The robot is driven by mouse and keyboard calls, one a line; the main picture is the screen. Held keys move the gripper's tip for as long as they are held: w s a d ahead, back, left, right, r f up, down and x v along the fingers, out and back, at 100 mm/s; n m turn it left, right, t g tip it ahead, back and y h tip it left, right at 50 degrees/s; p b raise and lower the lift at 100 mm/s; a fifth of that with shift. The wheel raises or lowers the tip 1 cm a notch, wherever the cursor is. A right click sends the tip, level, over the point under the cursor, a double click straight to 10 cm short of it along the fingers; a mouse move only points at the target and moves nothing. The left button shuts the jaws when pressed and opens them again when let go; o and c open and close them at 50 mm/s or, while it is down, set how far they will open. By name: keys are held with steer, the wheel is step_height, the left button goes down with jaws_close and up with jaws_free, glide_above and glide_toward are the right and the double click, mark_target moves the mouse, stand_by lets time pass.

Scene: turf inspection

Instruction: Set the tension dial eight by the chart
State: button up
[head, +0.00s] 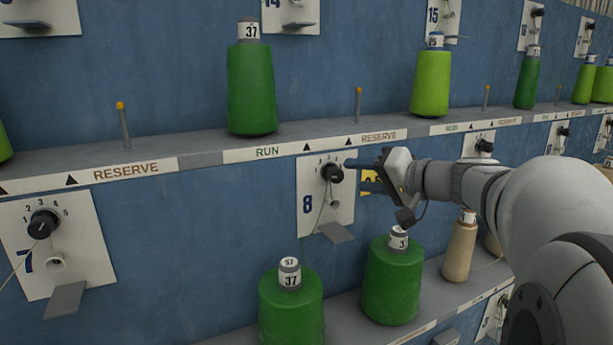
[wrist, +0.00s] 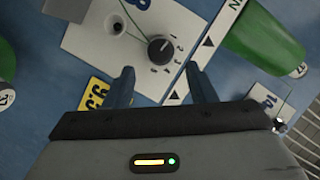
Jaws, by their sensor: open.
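The tension dial eight (head: 333,174) is a black knob on a white plate (head: 312,215) marked 8, with a number scale above the knob. A thread runs down from the dial area on the plate. The dial also shows in the wrist view (wrist: 160,48), just beyond my fingertips. My gripper (head: 366,175) is to the right of the dial in the head view, pointing at it. In the wrist view my gripper (wrist: 158,82) has its two fingers apart with nothing between them. The dial's exact setting is too small to read surely. No chart can be made out.
A yellow tag (head: 371,182) is partly hidden behind my gripper. Green cones (head: 391,280) stand on the lower shelf below the plate. A shelf with RUN and RESERVE labels (head: 268,152) juts out above the dial. Dial seven (head: 43,224) is at the far left.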

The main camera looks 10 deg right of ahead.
mark_target(340, 176)
steer(key=p+x, duration=0.1)
steer(key=x, duration=0.6)
steer(key=shift+s+a, duration=0.1)
steer(key=shift+c, duration=0.4)
steer(key=shift+f, duration=0.1)
steer(key=c, duration=0.9)
